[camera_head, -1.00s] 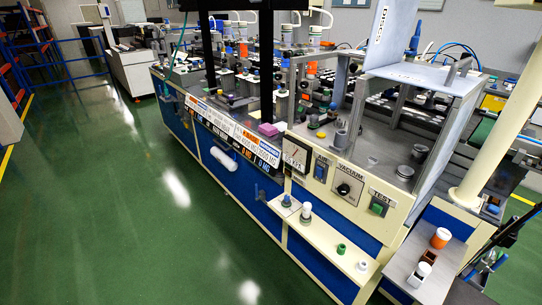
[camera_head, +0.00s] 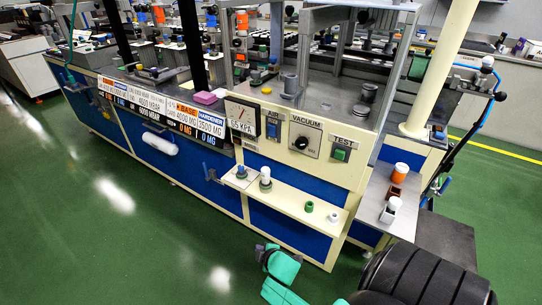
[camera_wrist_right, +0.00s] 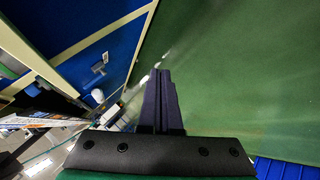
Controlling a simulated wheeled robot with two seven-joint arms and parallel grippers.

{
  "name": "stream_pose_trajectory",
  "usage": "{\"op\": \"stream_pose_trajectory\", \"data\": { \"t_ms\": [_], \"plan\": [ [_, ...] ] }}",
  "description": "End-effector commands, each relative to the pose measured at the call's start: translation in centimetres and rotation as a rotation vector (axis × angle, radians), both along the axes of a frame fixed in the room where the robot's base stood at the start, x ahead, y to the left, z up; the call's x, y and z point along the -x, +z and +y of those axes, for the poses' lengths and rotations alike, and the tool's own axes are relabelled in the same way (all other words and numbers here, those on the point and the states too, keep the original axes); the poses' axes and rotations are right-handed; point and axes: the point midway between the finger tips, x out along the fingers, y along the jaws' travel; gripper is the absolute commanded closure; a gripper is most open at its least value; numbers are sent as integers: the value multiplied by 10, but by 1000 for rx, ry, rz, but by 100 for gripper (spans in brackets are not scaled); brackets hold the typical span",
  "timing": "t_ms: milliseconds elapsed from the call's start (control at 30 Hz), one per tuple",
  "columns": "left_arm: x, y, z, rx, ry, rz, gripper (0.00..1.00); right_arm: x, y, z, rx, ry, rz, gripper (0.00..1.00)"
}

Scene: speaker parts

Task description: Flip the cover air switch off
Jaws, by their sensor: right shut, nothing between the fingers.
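The air switch (camera_head: 272,130) is a small blue rocker under the AIR label on the cream front panel, between the gauge and the vacuum knob. Its exact tilt is too small to tell. My right gripper (camera_head: 268,256), with green and dark parts, is low in front of the machine, well below the switch and apart from it. In the right wrist view its dark fingers (camera_wrist_right: 160,98) are together and empty, pointing along the green floor beside the blue cabinet. The switch does not show in that view. My left gripper is out of view.
The vacuum knob (camera_head: 305,139) and green test button (camera_head: 341,154) are right of the switch. A cream shelf (camera_head: 285,197) with small parts juts out below the panel. A side table (camera_head: 375,205) holds an orange-and-white jar (camera_head: 400,173). Green floor in front is clear.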

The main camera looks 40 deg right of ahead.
Motion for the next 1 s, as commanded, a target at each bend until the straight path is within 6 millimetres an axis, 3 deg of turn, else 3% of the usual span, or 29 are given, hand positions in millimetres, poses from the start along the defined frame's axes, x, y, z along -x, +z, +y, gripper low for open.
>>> {"op": "stream_pose_trajectory", "data": {
  "t_ms": [33, 67, 100, 133, 200, 300, 333, 400, 467, 733, 867, 1000],
  "plan": [
    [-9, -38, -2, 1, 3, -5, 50, -36, 29, -14, 122, 38, -128, 100],
    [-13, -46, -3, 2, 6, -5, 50, -52, 62, -22, 210, 57, -199, 100],
    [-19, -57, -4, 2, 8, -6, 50, -64, 108, -35, 329, 67, -286, 100],
    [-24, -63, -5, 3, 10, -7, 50, -68, 142, -43, 415, 65, -343, 100],
    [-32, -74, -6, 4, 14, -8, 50, -64, 213, -59, 599, 41, -450, 100],
    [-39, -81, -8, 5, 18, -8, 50, -42, 285, -73, 783, -10, -536, 100],
    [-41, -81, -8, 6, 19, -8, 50, -36, 299, -76, 818, -24, -550, 100],
    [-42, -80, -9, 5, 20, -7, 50, -28, 319, -78, 867, -41, -569, 100],
    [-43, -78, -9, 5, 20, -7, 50, -25, 326, -79, 880, -46, -574, 100],
    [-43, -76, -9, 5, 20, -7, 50, -27, 328, -79, 876, -45, -574, 100],
    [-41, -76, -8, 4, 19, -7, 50, -37, 329, -84, 876, -45, -575, 100],
    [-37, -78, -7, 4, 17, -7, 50, -61, 332, -96, 877, -46, -575, 100]
  ]
}}
